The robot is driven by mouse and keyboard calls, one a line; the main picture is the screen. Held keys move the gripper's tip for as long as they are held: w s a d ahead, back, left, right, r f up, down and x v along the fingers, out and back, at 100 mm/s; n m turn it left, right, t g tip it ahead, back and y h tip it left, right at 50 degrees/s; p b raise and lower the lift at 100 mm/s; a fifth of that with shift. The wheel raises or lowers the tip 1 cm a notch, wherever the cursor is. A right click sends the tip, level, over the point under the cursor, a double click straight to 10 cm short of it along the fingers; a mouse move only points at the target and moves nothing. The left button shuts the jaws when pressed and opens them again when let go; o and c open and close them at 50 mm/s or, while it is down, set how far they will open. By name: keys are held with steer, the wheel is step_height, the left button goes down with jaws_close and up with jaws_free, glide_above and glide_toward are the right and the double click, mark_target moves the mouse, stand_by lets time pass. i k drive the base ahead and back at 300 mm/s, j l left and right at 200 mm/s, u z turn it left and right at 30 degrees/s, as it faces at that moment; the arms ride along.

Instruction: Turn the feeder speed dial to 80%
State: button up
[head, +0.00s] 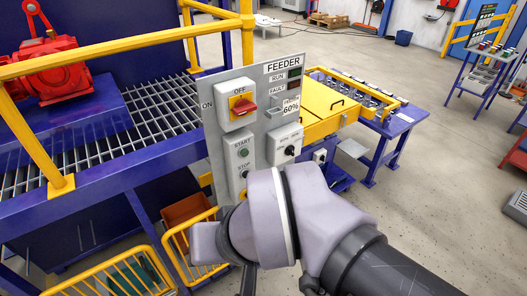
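The grey feeder panel (212,118) stands upright in the middle, headed "FEEDER". The speed dial (291,150) is a small black knob on a light box at the panel's lower right; its pointer is too small to read. A white label (290,107) above it reads "60%". My lilac and dark arm crosses the lower middle, in front of the panel's bottom edge and below the dial. My gripper is not visible, so whether it is open or shut does not show.
On the panel are a red-handled OFF/ON switch (243,107) and START (244,153) and STOP buttons. Yellow railing (120,50) and a purple frame stand left. A yellow machine (322,105) is behind the panel. Grey floor is open at right.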

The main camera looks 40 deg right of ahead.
mark_target(290, 150)
steer(key=l+z, duration=0.1)
steer(key=z, duration=0.25)
steer(key=l+z, duration=0.1)
steer(key=z, duration=0.25)
steer(key=l+z, duration=0.1)
steer(key=z, duration=0.2)
